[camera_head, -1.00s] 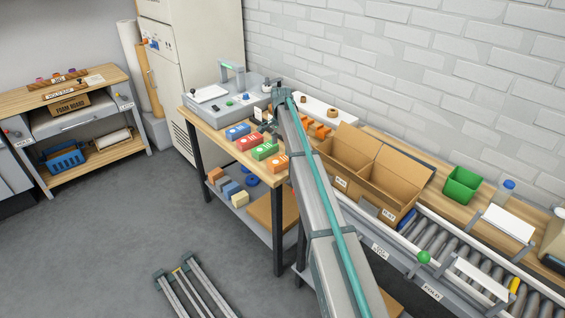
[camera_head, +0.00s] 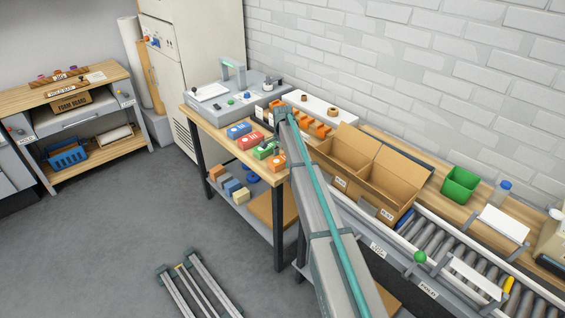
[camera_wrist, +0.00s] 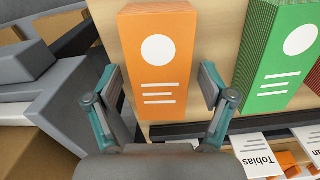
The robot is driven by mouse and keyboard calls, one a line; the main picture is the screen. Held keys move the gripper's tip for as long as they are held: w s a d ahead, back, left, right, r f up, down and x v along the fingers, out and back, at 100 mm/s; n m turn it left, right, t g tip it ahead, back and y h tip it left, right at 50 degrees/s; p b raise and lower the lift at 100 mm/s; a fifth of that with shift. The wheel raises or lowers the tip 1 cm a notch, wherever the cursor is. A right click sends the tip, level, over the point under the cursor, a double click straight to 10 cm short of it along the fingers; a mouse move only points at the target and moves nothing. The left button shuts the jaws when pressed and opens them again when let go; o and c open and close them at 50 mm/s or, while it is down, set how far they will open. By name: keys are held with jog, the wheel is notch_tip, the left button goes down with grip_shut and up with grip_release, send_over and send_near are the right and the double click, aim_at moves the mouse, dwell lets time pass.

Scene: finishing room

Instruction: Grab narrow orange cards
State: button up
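A stack of orange cards (camera_head: 277,162) with a white dot and white lines stands at the near end of the wooden table. It also shows in the wrist view (camera_wrist: 157,65), upright and close to the camera. My gripper (camera_wrist: 160,88) is open, with one finger on each side of the orange stack's lower part. Gaps show between the fingers and the stack, and nothing is held. In the head view my gripper (camera_head: 274,145) is small and partly hidden by my arm, just above and behind the orange stack.
A green card stack (camera_wrist: 282,55) stands right of the orange one, with red (camera_head: 250,141) and blue (camera_head: 238,130) stacks beyond. White name cards (camera_wrist: 258,155) and orange pieces lie in a holder behind. Cardboard boxes (camera_head: 365,170) and a roller conveyor (camera_head: 455,255) stand to the right.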

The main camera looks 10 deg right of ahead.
jog(key=c, duration=1.2)
jog(key=shift+o, duration=0.2)
